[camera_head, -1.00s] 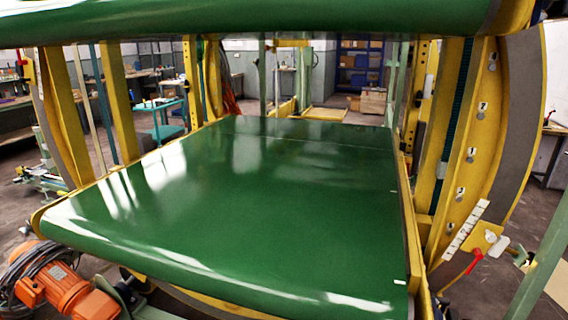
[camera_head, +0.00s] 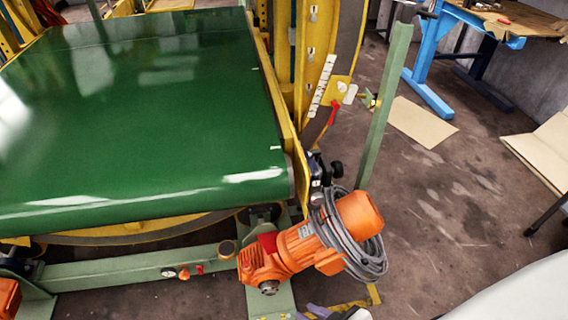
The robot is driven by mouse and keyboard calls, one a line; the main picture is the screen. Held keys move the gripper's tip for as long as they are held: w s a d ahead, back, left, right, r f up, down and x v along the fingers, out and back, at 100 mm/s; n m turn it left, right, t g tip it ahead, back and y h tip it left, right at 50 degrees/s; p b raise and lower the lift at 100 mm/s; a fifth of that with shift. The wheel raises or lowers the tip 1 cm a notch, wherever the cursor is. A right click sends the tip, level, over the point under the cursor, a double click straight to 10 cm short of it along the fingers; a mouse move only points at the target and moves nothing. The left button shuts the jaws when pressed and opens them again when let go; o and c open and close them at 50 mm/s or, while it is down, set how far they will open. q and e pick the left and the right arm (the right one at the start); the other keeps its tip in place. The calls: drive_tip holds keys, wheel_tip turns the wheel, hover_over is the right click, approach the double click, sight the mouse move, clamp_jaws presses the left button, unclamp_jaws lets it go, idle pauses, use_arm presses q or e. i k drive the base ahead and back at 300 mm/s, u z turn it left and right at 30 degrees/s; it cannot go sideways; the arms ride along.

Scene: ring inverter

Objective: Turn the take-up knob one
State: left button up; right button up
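No knob is clearly marked as the take-up knob. A black knob (camera_head: 337,168) sits on a dark fitting at the belt's near right corner. A round brass-coloured knob (camera_head: 228,249) stands on the green frame below the belt's front edge. A small red knob (camera_head: 184,273) is on the green crossbar further left. What seems to be part of my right gripper (camera_head: 330,312) shows at the bottom edge, below the orange motor and apart from these knobs. Its fingers are mostly cut off. My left gripper is not in view.
An orange motor (camera_head: 305,246) with a coiled grey cable juts out at the belt's front right corner. A green belt (camera_head: 150,120) fills the left. A green post (camera_head: 385,110) stands to the right. Open floor (camera_head: 445,215) lies right of the motor.

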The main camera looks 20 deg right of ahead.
sight(317, 198)
drive_tip(key=z, duration=0.6)
drive_tip(key=k, duration=0.4)
drive_tip(key=z, duration=0.35)
drive_tip(key=i, duration=0.45)
drive_tip(key=u, duration=3.55)
drive_tip(key=k, duration=2.9)
drive_tip(key=z, duration=1.55)
